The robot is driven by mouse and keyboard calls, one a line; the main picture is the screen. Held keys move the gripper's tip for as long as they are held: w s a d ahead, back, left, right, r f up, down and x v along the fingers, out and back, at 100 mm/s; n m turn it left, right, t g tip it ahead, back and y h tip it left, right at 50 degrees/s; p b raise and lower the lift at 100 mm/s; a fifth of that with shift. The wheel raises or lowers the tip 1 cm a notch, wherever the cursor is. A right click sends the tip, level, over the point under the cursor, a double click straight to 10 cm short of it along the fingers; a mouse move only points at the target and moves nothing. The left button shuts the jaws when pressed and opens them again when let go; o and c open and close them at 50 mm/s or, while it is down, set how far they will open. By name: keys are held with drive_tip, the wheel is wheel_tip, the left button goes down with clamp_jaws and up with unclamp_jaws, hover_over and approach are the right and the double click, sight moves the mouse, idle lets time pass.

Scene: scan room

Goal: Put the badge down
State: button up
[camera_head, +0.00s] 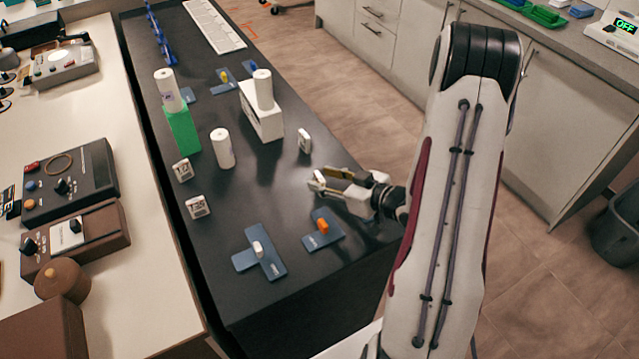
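My gripper (325,181) reaches in from the right over the black table (290,207). A small white badge (318,177) is at its fingertips, and the fingers appear closed on it. The badge looks a little above the table top, though the exact gap is hard to tell. Similar small white badges stand on the table: one (304,141) behind the gripper, and two at the left edge, one farther back (183,170) and one nearer (198,207).
White cylinders stand on a green block (183,131), a white box (262,116) and the table (222,149). Blue pieces with a white knob (258,250) and an orange knob (322,232) lie near the front. The table's middle is clear. A bench with devices (67,185) is at left.

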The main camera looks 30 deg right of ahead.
idle(0.3)
clamp_jaws()
drive_tip(key=shift+r, duration=0.25)
wheel_tip(320, 180, up, 10)
drive_tip(key=shift+f, duration=0.2)
idle(0.8)
idle(0.5)
